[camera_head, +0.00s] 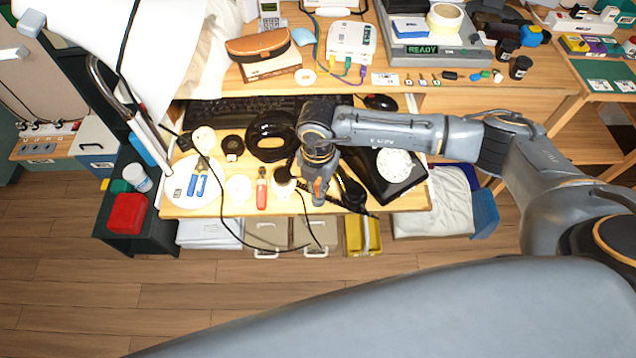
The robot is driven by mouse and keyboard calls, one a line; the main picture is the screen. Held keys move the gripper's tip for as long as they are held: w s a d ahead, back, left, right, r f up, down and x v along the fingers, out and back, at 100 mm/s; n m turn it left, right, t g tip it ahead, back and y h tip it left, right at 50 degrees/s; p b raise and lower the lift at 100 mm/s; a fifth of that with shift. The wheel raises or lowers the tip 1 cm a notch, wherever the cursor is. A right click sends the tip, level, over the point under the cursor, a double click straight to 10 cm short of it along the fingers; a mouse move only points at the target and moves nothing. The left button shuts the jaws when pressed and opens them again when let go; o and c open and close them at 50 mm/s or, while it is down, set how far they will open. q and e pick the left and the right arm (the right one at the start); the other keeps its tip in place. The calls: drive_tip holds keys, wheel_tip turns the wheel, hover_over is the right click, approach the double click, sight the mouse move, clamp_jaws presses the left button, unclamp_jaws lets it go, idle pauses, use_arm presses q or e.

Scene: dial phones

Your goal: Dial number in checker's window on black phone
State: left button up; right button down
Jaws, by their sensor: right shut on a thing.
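The black phone (408,180) with a round white dial (394,164) sits at the right end of the lower desk surface. My right gripper (318,198) points down over the desk's front edge, left of the phone and apart from the dial. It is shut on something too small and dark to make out. A long black piece (351,190), perhaps the handset, lies between the gripper and the phone. The checker (450,55) is a grey device on the upper shelf; its window (423,49) reads READY in green. My left gripper is not in view.
A black keyboard (215,111) and a black ring-shaped thing (268,153) lie left of my wrist. A red-handled tool (262,195) and loose cables are near the front edge. A white lamp (150,45) stands at the left. My right forearm passes above the phone's back edge.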

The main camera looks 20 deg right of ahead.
drive_tip(key=shift+f+b, duration=1)
drive_tip(key=shift+f, duration=0.3)
drive_tip(key=c, duration=1.3)
unclamp_jaws()
wheel_tip(320, 180, up, 12)
drive_tip(key=shift+r, duration=0.1)
